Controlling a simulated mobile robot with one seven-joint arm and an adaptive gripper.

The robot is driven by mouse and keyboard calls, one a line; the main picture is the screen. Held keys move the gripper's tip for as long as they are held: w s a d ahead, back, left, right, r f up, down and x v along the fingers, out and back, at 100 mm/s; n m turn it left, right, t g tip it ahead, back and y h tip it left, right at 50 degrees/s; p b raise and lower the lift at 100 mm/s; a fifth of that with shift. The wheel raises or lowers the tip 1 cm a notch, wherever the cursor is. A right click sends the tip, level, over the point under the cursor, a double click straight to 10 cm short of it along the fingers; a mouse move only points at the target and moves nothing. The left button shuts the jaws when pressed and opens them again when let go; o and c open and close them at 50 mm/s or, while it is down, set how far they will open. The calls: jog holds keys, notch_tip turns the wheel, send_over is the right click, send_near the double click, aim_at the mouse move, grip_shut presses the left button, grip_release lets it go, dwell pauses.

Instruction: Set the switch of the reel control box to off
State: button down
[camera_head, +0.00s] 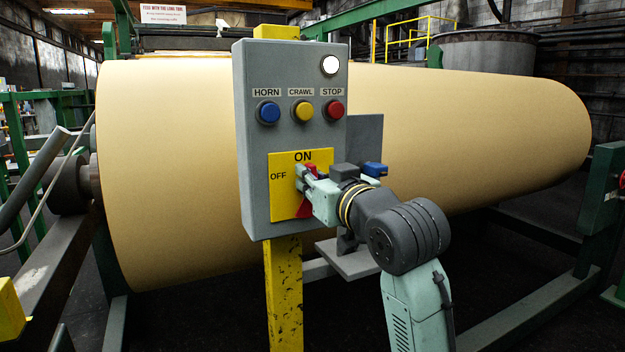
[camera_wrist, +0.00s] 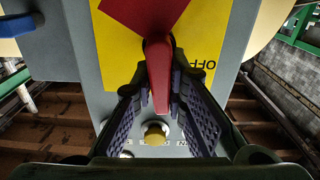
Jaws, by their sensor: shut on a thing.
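The grey reel control box (camera_head: 250,195) stands on a yellow post and faces me. Its yellow plate (camera_head: 280,207) reads ON at the top and OFF at the left. The red switch handle (camera_head: 311,169) points up toward ON, partly hidden by my gripper. In the wrist view, which is upside down, the handle (camera_wrist: 159,75) lies between the fingers, and OFF shows beside it. My gripper (camera_head: 302,178) is shut on the handle; its fingers also show in the wrist view (camera_wrist: 160,92). A red patch (camera_wrist: 140,12) covers part of the plate.
Above the plate are the blue HORN button (camera_head: 268,112), yellow CRAWL button (camera_head: 302,112) and red STOP button (camera_head: 334,110). A white lamp (camera_head: 330,65) sits above them. A large tan paper roll (camera_head: 175,170) fills the space behind the box.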

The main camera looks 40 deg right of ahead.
jog(key=n+b, duration=0.2)
jog(key=n, duration=0.2)
jog(key=a+f+n+b, duration=0.1)
jog(key=n+b, duration=0.1)
jog(key=n, duration=0.3)
jog(key=a+n+b, duration=0.1)
jog(key=n+b, duration=0.1)
jog(key=n, duration=0.2)
jog(key=shift+w+f+b, duration=0.2)
jog(key=shift+f+b, duration=0.15)
jog(key=shift+f+n+b, duration=0.15)
jog(key=shift+n+b, duration=0.2)
jog(key=shift+n, duration=0.7)
jog(key=shift+f+n+b, duration=0.15)
jog(key=shift+n+b, duration=0.2)
jog(key=shift+n, duration=0.7)
jog(key=c, duration=1.6)
grip_release()
jog(key=shift+o, duration=0.2)
